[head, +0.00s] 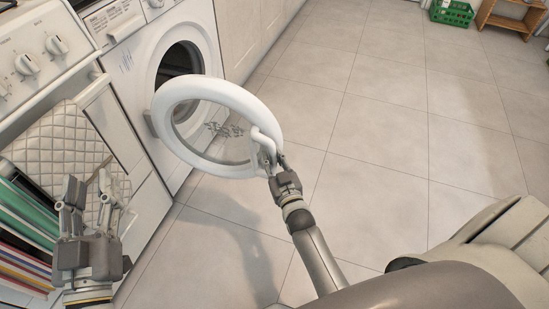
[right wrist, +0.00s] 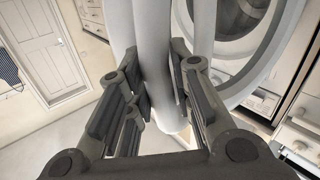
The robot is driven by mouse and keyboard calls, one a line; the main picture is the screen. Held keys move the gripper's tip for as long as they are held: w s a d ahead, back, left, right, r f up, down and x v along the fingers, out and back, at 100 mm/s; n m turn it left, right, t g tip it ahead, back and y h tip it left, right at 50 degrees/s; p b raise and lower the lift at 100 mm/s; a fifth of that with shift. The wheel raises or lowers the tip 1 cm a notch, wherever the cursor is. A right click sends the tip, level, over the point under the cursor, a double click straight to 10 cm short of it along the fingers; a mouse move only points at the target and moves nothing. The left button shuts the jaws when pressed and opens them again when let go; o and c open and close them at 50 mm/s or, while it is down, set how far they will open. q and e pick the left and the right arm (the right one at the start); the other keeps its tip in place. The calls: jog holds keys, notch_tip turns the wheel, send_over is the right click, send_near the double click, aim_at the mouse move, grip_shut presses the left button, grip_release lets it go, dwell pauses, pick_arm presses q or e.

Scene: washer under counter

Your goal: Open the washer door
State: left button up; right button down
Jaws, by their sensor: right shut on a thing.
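The white washer (head: 130,75) stands under the counter at the upper left of the head view, with its dark drum opening (head: 181,62) showing. Its round white door (head: 205,84) is swung wide out from the front, over the floor. My right gripper (head: 269,163) is shut on the handle (head: 264,142) at the door's right edge. In the right wrist view the white handle bar (right wrist: 153,60) runs between the fingers. My left gripper (head: 86,192) is at the lower left, apart from the door, with its fingers spread and nothing between them.
A stove with knobs (head: 27,64) is left of the washer. A quilted cloth (head: 62,145) and an open compartment with coloured items (head: 25,215) lie near my left gripper. The tiled floor (head: 390,120) is clear. A green crate (head: 451,12) stands far off.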

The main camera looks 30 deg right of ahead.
jog(key=shift+s+f, duration=0.1)
jog(key=shift+f, duration=0.15)
jog(key=c, duration=1.5)
grip_release()
jog(key=shift+o, duration=1.2)
jog(key=shift+r, duration=0.1)
jog(key=s+a, duration=0.1)
jog(key=s, duration=0.6)
jog(key=shift+s, duration=0.15)
